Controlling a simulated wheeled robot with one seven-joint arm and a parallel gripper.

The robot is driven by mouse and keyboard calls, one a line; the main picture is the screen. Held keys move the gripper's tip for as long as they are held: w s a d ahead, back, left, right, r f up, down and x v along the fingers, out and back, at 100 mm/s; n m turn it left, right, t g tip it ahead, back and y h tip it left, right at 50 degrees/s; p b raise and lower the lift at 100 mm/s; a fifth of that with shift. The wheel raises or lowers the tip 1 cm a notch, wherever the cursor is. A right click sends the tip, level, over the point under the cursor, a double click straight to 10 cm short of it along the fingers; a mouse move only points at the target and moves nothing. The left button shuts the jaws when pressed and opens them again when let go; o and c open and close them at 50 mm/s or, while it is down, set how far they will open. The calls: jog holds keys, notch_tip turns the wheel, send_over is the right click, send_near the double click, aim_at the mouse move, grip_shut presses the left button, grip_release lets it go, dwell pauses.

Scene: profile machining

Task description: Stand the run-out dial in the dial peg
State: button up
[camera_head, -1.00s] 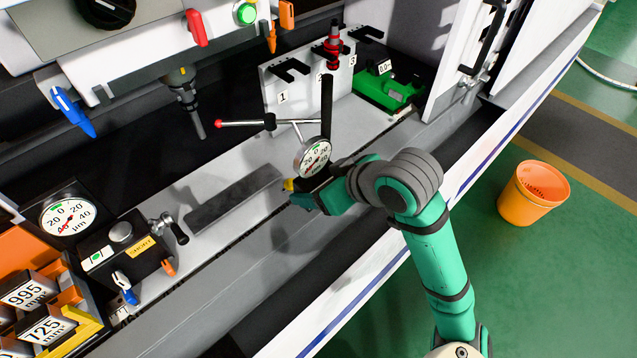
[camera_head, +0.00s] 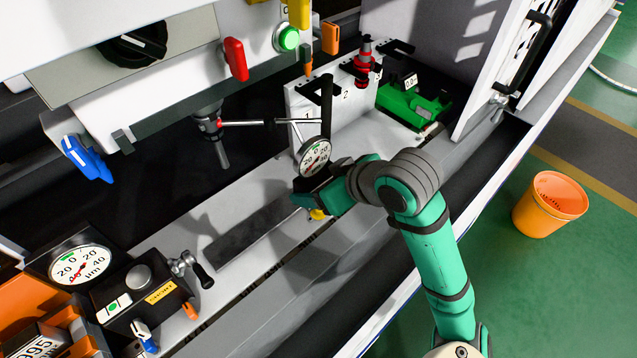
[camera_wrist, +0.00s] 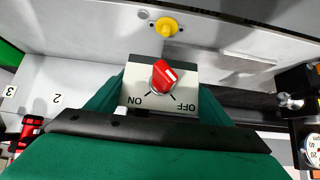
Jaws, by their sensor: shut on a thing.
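The run-out dial (camera_head: 315,157) has a round white face, a black upright post and a thin side arm that reaches left. The arm's red tip overlaps the spindle nose in the picture; I cannot tell if they touch. My gripper (camera_head: 306,192) is shut on the dial's base, below the face. In the wrist view the base (camera_wrist: 185,101) is a pale block with a red ON/OFF knob between the jaws (camera_wrist: 160,100). The dial is upright and held up. I cannot surely make out the dial peg; a yellow round knob (camera_wrist: 166,27) shows beyond the block.
A white slotted rack (camera_head: 297,108) with numbered places and a red tool (camera_head: 362,62) stands behind. A green device (camera_head: 412,103) is to its right. A black box with a crank (camera_head: 140,297) and a gauge (camera_head: 80,265) are at left. An orange bucket (camera_head: 540,215) stands on the floor.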

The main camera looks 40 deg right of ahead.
jog(key=shift+r, duration=0.1)
jog(key=shift+s+f, duration=0.1)
jog(key=shift+f, duration=2.35)
jog(key=shift+f, duration=1.25)
dwell(1.1)
dwell(2.2)
jog(key=o, duration=1.9)
jog(key=shift+o, duration=1.3)
jog(key=shift+f, duration=0.1)
